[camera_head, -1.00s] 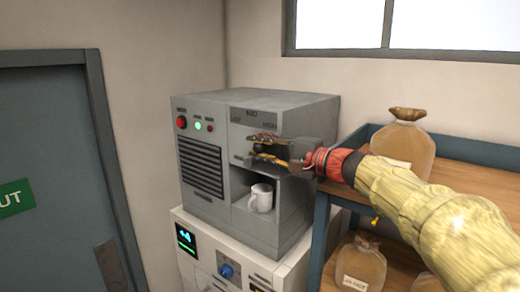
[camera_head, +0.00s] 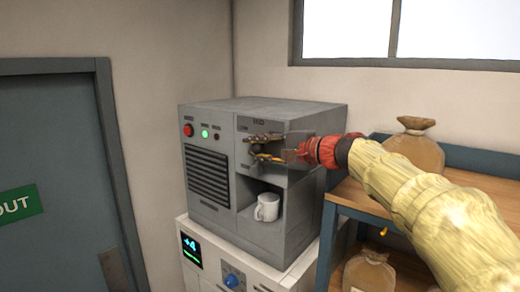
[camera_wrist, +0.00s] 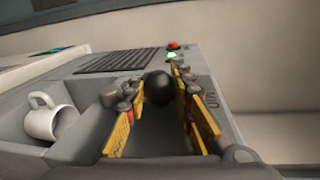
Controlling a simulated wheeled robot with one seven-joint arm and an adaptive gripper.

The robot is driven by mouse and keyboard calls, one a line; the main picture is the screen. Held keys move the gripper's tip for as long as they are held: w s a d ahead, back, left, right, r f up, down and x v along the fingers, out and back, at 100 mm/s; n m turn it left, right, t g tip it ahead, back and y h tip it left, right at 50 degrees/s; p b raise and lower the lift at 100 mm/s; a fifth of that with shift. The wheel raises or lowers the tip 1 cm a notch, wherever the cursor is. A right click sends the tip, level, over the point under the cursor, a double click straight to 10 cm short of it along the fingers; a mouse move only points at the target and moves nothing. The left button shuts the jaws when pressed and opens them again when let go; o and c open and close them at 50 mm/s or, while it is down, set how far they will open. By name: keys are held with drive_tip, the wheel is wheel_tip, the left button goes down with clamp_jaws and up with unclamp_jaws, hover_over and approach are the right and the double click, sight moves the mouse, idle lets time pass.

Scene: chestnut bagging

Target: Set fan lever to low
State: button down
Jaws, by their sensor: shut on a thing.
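The fan lever's black ball knob (camera_wrist: 158,88) shows in the wrist view between the yellow-padded fingers of my gripper (camera_wrist: 160,118). In the head view my gripper (camera_head: 262,148) is at the upper right front of the grey machine (camera_head: 210,178), above its open bay. There the fingers hide most of the lever. My gripper is shut on the lever knob.
A white mug (camera_head: 267,207) stands in the bay just below my gripper. A shelf (camera_head: 345,198) with filled bags (camera_head: 414,148) is close on the right, under my arm. A white unit (camera_head: 205,262) with a display and blue knob supports the machine.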

drive_tip(key=shift+w+a+r+b, duration=0.2)
drive_tip(key=shift+w+a+b, duration=0.1)
drive_tip(key=shift+a+b, duration=0.15)
drive_tip(key=shift+r, duration=0.25)
idle(0.7)
drive_tip(key=c, duration=1.6)
unclamp_jaws()
drive_tip(key=shift+o, duration=0.3)
drive_tip(key=shift+w+f, duration=0.1)
drive_tip(key=shift+f, duration=0.15)
drive_tip(key=v, duration=1.2)
drive_tip(key=shift+c, duration=0.2)
